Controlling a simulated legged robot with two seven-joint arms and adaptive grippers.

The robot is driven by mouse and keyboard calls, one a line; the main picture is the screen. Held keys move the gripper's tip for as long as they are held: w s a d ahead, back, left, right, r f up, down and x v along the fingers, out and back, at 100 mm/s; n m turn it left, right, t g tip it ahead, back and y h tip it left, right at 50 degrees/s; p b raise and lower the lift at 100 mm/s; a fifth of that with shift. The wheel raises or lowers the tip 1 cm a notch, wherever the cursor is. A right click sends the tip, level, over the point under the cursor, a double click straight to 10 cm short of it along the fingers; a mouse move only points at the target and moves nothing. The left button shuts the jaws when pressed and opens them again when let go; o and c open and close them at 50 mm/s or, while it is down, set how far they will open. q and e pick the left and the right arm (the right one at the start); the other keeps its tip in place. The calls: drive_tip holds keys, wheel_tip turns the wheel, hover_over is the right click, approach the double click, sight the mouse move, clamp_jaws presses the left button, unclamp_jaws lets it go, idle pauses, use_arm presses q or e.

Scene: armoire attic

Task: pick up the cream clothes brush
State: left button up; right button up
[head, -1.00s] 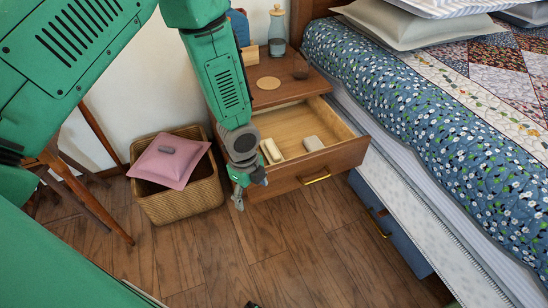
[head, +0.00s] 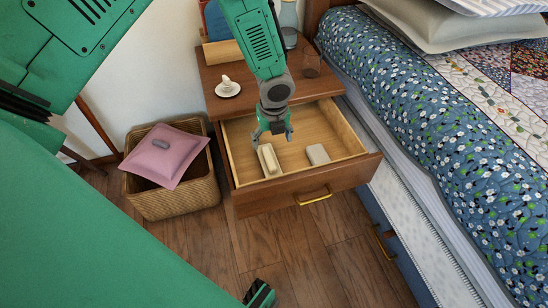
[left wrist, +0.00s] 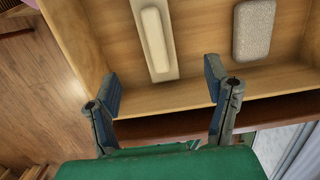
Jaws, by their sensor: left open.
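The cream clothes brush (head: 270,163) lies in the open drawer (head: 316,189), near its left side, long and pale. In the left wrist view the brush (left wrist: 156,40) lies beyond and between the fingers, on the drawer's wooden floor. My left gripper (head: 274,136) is above the drawer, over the far end of the brush in the head view. Its two fingers (left wrist: 161,85) are spread apart with nothing between them.
A grey block-like thing (head: 317,154) lies right of the brush in the drawer. A basket (head: 176,201) with a pink cushion stands left; the bed (head: 420,120) is right.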

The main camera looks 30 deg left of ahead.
sight(270, 158)
use_arm(q)
drive_tip(key=f, duration=0.2)
drive_tip(key=f+b, duration=0.1)
drive_tip(key=f, duration=0.2)
drive_tip(key=shift+w+a+f+b, duration=0.1)
drive_tip(key=shift+a+f+b, duration=0.2)
drive_tip(key=shift+b, duration=0.05)
drive_tip(key=shift+w+f, duration=0.1)
drive_tip(key=shift+f, duration=0.35)
drive_tip(key=f+b, duration=0.2)
drive_tip(key=f, duration=0.1)
drive_tip(key=f+b, duration=0.1)
drive_tip(key=f, duration=0.1)
drive_tip(key=shift+a+f, duration=0.2)
drive_tip(key=shift+a, duration=0.2)
drive_tip(key=shift+r, duration=0.15)
drive_tip(key=c, duration=1.3)
